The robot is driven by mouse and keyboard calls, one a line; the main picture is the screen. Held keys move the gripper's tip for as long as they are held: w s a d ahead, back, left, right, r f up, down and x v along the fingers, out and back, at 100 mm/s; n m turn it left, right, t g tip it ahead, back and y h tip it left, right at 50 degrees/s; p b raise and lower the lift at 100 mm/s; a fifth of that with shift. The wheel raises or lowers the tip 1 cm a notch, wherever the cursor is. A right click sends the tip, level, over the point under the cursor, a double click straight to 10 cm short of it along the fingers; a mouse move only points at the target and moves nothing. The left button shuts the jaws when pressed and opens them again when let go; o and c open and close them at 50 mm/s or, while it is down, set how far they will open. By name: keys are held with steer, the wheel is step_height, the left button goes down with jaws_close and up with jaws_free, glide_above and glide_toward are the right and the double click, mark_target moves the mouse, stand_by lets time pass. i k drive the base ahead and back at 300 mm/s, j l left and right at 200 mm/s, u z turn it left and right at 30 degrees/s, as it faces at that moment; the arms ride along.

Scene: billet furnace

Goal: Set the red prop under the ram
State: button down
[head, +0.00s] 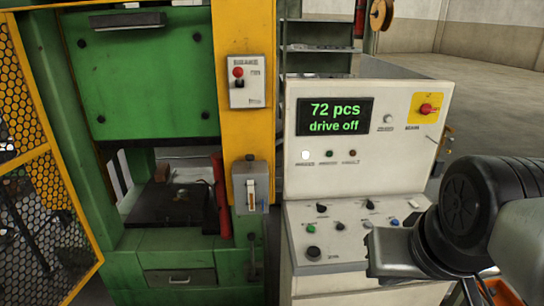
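The red prop (221,198) is a slim upright bar at the right side of the green press's opening, beside the yellow column. What holds it there cannot be made out. The ram (150,80) is the large green block above the opening, raised well clear of the dark bed (150,212). A small metal piece (182,195) and a brown block (162,172) lie on the bed. My gripper (385,252) is at the lower right, in front of the control console and well away from the prop. Its fingers are not clearly visible.
The console (390,105) displays "72 pcs" and "drive off". The yellow column (246,130) carries a switch box (246,82) and a lever box (250,188). A yellow mesh guard (55,170) stands at the left. The space between ram and bed is mostly open.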

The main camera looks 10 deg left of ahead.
mark_target(219, 189)
steer(key=j+z, duration=0.2)
steer(key=j, duration=1.4)
